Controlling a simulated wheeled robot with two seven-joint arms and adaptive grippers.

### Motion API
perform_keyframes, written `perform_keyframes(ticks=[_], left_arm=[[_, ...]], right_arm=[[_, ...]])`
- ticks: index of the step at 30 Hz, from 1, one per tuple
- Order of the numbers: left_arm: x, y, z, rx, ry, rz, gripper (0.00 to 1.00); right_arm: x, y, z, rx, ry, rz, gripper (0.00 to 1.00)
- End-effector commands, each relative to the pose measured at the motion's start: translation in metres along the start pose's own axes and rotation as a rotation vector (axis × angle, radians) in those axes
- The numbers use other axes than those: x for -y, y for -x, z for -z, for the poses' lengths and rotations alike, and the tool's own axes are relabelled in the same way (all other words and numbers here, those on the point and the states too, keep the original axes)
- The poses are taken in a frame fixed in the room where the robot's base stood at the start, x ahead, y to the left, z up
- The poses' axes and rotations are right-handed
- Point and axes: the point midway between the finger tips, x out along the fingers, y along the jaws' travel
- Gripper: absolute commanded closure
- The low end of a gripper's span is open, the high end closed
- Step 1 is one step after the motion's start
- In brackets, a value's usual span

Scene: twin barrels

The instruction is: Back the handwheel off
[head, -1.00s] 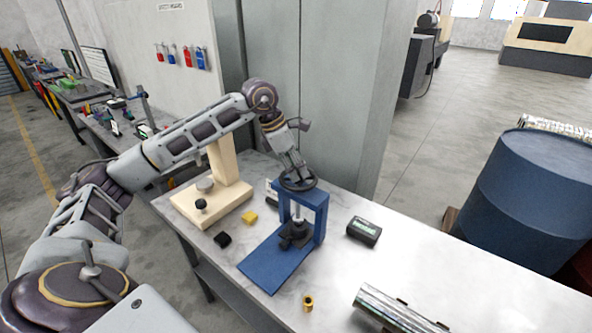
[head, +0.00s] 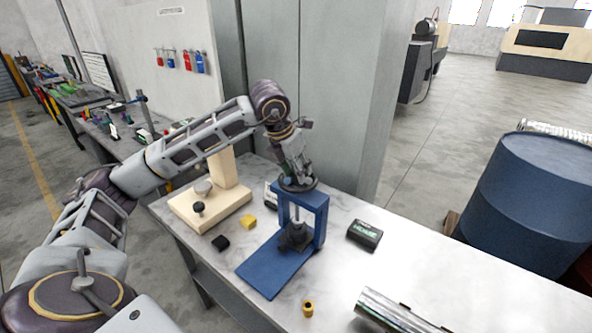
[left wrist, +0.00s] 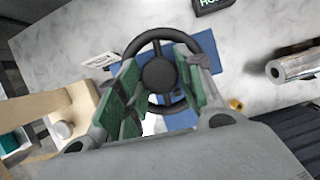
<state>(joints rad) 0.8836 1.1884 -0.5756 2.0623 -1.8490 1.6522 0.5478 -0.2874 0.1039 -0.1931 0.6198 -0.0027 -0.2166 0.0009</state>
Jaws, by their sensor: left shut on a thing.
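The black handwheel (head: 299,184) sits on top of a blue press frame (head: 317,203) on the workbench. The handwheel also shows in the left wrist view (left wrist: 158,75), with its hub between my green-padded fingers. My left gripper (head: 297,178) comes down on the wheel from above and is shut on it. In the left wrist view the left gripper (left wrist: 160,90) has its fingers on either side of the hub, over the rim. Under the frame a dark clamp block (head: 296,237) stands below a light screw. My right gripper is not in view.
A wooden stand (head: 226,170) with a black knob is left of the press. A yellow block (head: 248,222), a black block (head: 221,243), a dark device (head: 365,234), a brass piece (head: 308,309) and a metal cylinder (head: 392,312) lie on the workbench (head: 425,275).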

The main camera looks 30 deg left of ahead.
Motion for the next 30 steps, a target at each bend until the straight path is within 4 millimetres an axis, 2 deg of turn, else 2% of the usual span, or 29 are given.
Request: perform_keyframes(ticks=[21,30], left_arm=[[0.004,0.0,-0.002,0.002,0.471,-0.194,0.87],[0.004,0.0,-0.002,0.001,0.617,-0.255,0.87]], right_arm=[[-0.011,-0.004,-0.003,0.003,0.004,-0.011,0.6],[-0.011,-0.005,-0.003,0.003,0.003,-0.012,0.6]])
